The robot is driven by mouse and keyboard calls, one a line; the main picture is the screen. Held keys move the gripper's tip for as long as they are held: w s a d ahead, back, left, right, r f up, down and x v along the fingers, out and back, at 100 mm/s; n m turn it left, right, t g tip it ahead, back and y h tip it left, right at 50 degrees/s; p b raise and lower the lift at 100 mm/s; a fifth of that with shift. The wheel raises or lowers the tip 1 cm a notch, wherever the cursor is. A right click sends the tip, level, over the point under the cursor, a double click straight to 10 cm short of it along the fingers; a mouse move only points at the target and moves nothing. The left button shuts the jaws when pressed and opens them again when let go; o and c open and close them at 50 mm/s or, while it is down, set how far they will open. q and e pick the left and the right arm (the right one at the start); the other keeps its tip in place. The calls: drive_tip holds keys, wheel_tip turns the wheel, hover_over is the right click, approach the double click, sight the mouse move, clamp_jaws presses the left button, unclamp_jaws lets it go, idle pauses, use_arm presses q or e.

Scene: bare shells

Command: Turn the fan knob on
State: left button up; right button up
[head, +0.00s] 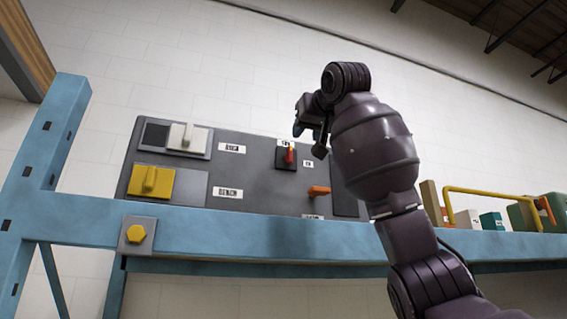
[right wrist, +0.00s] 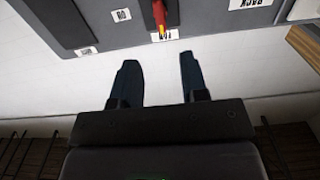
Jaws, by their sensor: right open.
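A red knob (head: 289,155) sits on the dark grey panel (head: 250,160) with its pointer toward the small label above it. Another label is to its right. It also shows at the top of the right wrist view (right wrist: 159,12). An orange knob (head: 319,190) lies lower on the panel, its handle pointing sideways. I cannot read which knob is the fan's. My right gripper (head: 311,130) is open and empty, near the panel's upper edge at the red knob. In the right wrist view its fingers (right wrist: 155,84) are apart, with the red knob beyond their tips. My left gripper is not in view.
A white switch (head: 188,138) and a yellow switch (head: 151,181) are on the panel's left. A yellow hexagonal knob (head: 136,233) is on the blue frame (head: 250,235). Boxes and a yellow bar handle (head: 490,192) stand at right. A white wall is behind.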

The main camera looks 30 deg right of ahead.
sight(291, 151)
drive_tip(key=p+x, duration=0.3)
drive_tip(key=x, duration=0.6)
drive_tip(key=shift+w+r, duration=0.15)
drive_tip(key=shift+p+x, duration=0.45)
drive_tip(key=shift+x, duration=0.4)
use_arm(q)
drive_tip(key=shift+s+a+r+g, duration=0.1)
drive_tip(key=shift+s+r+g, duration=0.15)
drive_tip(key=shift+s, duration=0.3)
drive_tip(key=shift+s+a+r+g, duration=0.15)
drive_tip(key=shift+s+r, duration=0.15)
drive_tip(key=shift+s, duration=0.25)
use_arm(e)
drive_tip(key=shift+c, duration=0.6)
clamp_jaws()
